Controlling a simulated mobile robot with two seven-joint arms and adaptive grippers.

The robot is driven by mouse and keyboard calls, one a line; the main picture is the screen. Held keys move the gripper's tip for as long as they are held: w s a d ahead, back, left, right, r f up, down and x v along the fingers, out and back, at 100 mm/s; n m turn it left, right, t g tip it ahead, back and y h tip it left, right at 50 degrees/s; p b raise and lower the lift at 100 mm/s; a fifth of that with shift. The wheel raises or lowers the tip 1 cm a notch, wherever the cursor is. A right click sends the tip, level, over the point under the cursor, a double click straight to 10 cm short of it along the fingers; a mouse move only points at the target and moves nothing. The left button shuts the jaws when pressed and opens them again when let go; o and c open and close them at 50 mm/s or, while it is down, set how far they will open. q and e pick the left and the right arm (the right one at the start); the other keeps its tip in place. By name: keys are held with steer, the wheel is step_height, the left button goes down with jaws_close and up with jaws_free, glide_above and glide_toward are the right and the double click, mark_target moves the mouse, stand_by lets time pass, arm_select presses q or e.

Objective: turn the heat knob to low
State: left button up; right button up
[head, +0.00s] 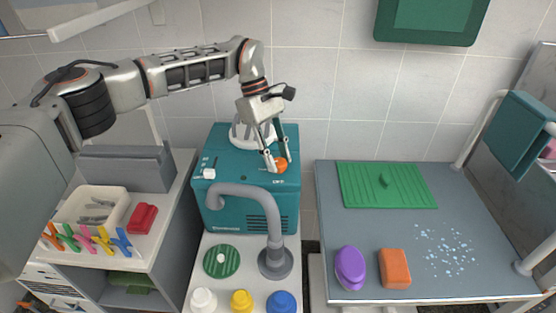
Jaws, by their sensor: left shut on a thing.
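The teal dryer unit (226,212) stands against the tiled wall, left of centre in the head view. An orange knob (281,166), which I take as the heat knob, sits at the right of its top front edge. Small markings lie near the knob but are too small to read. My left gripper (278,159) reaches down from above and is shut on the orange knob, its fingers on either side and partly hiding it. A white control (209,173) sits at the unit's left. My right gripper is out of view.
A grey hose (256,194) on a round base stands in front of the unit. White, yellow (241,300) and blue caps are at the front.

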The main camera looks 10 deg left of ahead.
arm_select(q)
steer(key=shift+f+m, duration=0.1)
steer(key=shift+m, duration=0.2)
steer(key=shift+w+b, duration=0.1)
steer(key=shift+b, duration=0.2)
steer(key=o, duration=1.1)
steer(key=v, duration=0.7)
steer(key=shift+r, duration=0.35)
steer(key=shift+w, duration=0.1)
